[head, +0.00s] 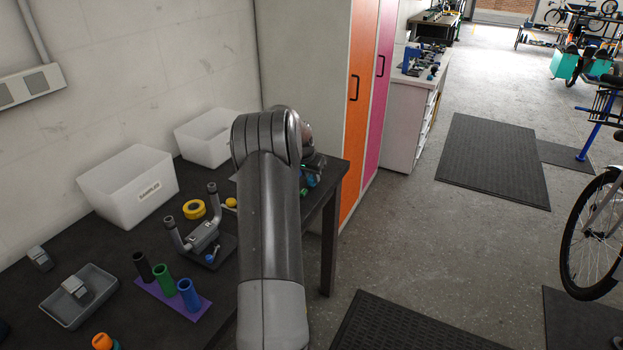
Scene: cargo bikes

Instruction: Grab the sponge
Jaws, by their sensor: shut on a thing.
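My arm (270,220) reaches forward over the dark workbench and its bent upper end covers part of the far right corner. My gripper's fingers are hidden behind the arm, so what is between them does not show. I cannot make out a sponge for certain. A small yellow thing (230,203) lies on the bench at the arm's left side, partly covered. Small blue and green things (312,180) show just right of the arm near the bench's far right edge, too small to name.
Left of the arm are a yellow tape roll (194,209), a grey two-post fixture (203,233), a purple holder (173,299) with coloured tubes, a grey tray (78,312) and two white bins (130,190). An orange locker door (362,100) stands behind.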

